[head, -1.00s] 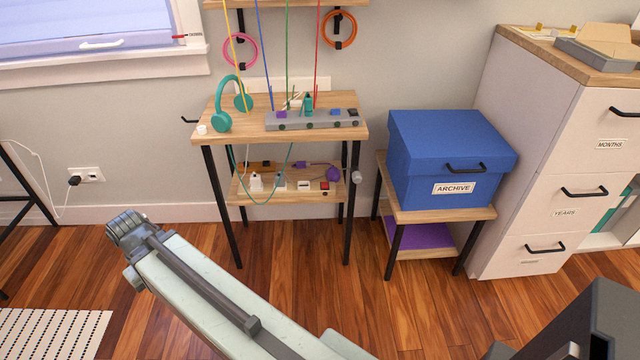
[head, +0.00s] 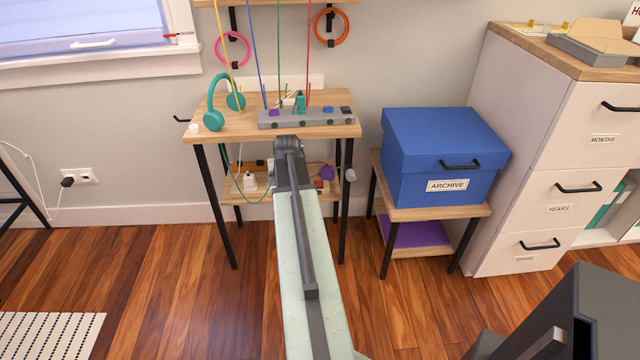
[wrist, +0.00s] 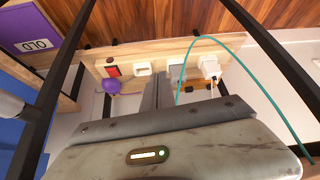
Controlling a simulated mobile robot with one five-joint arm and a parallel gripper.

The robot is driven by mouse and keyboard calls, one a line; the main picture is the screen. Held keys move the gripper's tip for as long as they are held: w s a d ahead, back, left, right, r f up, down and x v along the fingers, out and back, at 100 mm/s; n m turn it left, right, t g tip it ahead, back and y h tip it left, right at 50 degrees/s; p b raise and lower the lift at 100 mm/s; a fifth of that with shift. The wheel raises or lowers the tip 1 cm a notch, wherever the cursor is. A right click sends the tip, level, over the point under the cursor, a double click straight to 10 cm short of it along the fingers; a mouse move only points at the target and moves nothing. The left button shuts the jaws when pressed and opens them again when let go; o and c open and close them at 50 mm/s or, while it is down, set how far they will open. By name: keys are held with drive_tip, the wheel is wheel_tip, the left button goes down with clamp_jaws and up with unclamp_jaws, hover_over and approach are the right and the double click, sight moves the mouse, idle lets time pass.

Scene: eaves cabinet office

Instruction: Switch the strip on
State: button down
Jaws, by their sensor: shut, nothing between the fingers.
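On the lower shelf (head: 262,197) of the small wooden stand is a row of sockets and plugs. In the wrist view, a red switch (wrist: 113,71) sits at the left end of the row, beside a white socket piece (wrist: 143,69), a grey plug (wrist: 177,72) and a white plug (wrist: 208,66). Whether the switch is on or off I cannot tell. My gripper (wrist: 158,78) is shut and empty, its fingers pointing at the row, right of the red switch and apart from it sideways. In the head view my arm hides the middle of the shelf and the gripper's fingertips.
A purple bulb-shaped thing (wrist: 111,87) lies by the switch. A teal cord (wrist: 240,80) loops beside the row. The upper top (head: 212,133) holds teal headphones (head: 214,112) and a grey block (head: 300,118). Dark stand legs (head: 347,215) flank the shelf; a blue archive box (head: 410,140) stands right.

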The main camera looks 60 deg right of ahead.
drive_tip(key=s+d+r+m+h, duration=0.1)
drive_tip(key=s+d, duration=0.6)
drive_tip(key=d, duration=0.3)
drive_tip(key=shift+s+d+m+h, duration=0.25)
drive_tip(key=shift+m+h, duration=0.05)
drive_tip(key=shift+m, duration=0.1)
drive_tip(key=b, duration=0.9)
hover_over(319, 184)
drive_tip(key=a, duration=0.1)
drive_tip(key=f, duration=0.9)
drive_tip(key=shift+s, duration=0.35)
drive_tip(key=b, duration=0.1)
drive_tip(key=f+b, duration=0.1)
drive_tip(key=f, duration=0.1)
drive_tip(key=shift+s+a+f+b, duration=0.25)
drive_tip(key=shift+a+b, duration=0.15)
drive_tip(key=shift+f, duration=0.25)
drive_tip(key=shift+r, duration=0.1)
